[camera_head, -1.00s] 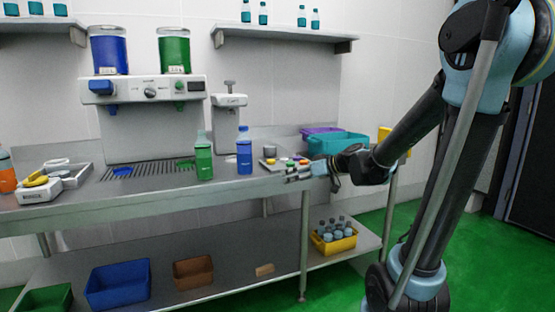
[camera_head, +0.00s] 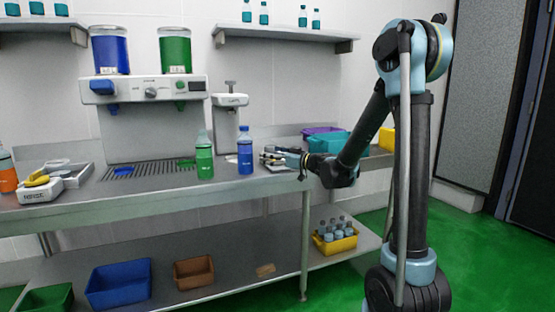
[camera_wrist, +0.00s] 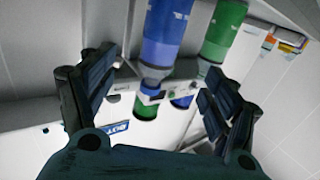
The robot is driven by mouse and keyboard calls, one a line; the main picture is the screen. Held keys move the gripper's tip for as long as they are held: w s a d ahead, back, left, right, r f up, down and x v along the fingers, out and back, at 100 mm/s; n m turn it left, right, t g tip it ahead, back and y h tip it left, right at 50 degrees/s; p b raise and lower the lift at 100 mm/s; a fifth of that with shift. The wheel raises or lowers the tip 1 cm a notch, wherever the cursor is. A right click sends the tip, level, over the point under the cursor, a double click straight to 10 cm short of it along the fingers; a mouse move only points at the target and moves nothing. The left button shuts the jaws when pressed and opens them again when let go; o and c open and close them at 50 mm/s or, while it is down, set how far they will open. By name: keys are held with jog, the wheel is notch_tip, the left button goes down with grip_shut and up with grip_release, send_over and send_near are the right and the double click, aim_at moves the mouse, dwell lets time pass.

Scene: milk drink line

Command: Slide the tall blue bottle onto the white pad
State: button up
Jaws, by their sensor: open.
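The tall blue bottle (camera_head: 245,152) stands upright on the steel counter, right of a green bottle (camera_head: 204,156). My gripper (camera_head: 280,157) is just right of the blue bottle, low over the counter, open and with nothing between its fingers. In the wrist view the picture is upside down; the blue bottle (camera_wrist: 168,28) shows ahead, between the directions of the two open fingers (camera_wrist: 160,88), and the green bottle (camera_wrist: 222,30) is to its right. A gap to the bottle seems to remain in the head view. I cannot make out a white pad with certainty.
A drink machine (camera_head: 145,92) with blue and green tanks stands behind the bottles, beside a small press (camera_head: 230,101). A white scale (camera_head: 42,189) is at the left. Purple and teal bins stand at the right end. The counter in front of the bottles is clear.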

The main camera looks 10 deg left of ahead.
aim_at(245, 150)
jog(key=x, duration=1.4)
jog(key=shift+a, duration=0.15)
jog(key=c, duration=1.6)
jog(key=w+a, duration=0.3)
jog(key=w, duration=0.2)
